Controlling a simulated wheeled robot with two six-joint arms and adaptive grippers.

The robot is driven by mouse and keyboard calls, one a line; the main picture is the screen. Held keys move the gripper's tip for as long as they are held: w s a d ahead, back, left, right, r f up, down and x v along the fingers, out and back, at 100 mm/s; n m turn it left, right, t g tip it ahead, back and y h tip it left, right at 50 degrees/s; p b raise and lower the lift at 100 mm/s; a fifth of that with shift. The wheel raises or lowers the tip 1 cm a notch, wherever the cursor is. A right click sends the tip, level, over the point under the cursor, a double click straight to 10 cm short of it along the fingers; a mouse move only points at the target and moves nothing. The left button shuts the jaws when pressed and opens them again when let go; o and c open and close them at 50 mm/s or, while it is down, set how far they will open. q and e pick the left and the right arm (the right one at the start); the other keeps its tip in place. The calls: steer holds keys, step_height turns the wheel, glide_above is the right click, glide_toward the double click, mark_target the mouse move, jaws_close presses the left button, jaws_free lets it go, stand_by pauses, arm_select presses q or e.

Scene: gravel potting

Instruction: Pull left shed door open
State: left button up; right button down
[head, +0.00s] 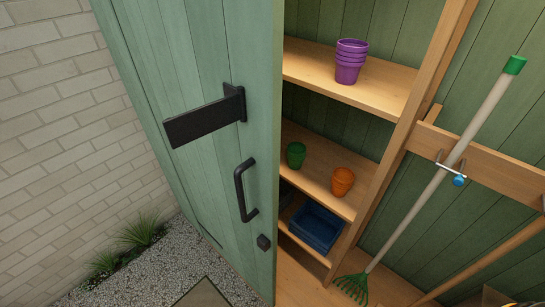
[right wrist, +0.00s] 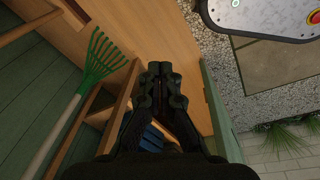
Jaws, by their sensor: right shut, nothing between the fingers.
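The left shed door (head: 205,55) is a green plank panel that stands open at an angle, its outer face toward the head camera. In the right wrist view the green door (right wrist: 218,105) shows at the right, seen nearly edge-on. My right gripper (right wrist: 161,68) is shut and empty over the wooden shed floor, to the left of the door and apart from it there. My left gripper is in neither view.
Shelves hold purple pots (head: 350,62), a green pot (head: 296,155), an orange pot (head: 342,182) and a blue crate (head: 316,226). A green rake (head: 435,180) hangs at the right. A brick wall (head: 60,120) and gravel (head: 150,265) lie left of the door.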

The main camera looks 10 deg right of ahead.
steer(key=w+a+r+t, duration=0.1)
steer(key=w+r, duration=0.4)
steer(key=r, duration=0.3)
steer(key=w+a+r+b, duration=0.1)
steer(key=w+r, duration=0.5)
steer(key=r, duration=0.3)
steer(key=w+a+r+t, duration=0.1)
steer(key=w+r, duration=0.4)
steer(key=r, duration=0.3)
steer(key=w+a+r+n+y, duration=0.1)
steer(key=w+a+r+y, duration=0.3)
steer(key=r, duration=0.3)
steer(key=w+a+r+y, duration=0.2)
steer(key=a+r+y, duration=0.3)
steer(key=a+r, duration=0.1)
steer(key=w+d+r+m+t+y, duration=0.2)
steer(key=w+d+r+y, duration=0.1)
steer(key=w+r, duration=0.3)
steer(key=w+d+r+m+t+y, duration=0.1)
steer(key=w+d+r+m+y, duration=0.2)
steer(key=r, duration=0.6)
steer(key=w+d+r+m+t+y, duration=0.2)
steer(key=w+d+r, duration=0.25)
steer(key=r, duration=0.25)
steer(key=w+a+p, duration=0.2)
steer(key=a+p, duration=0.5)
steer(key=a, duration=0.5)
steer(key=shift+w, duration=0.25)
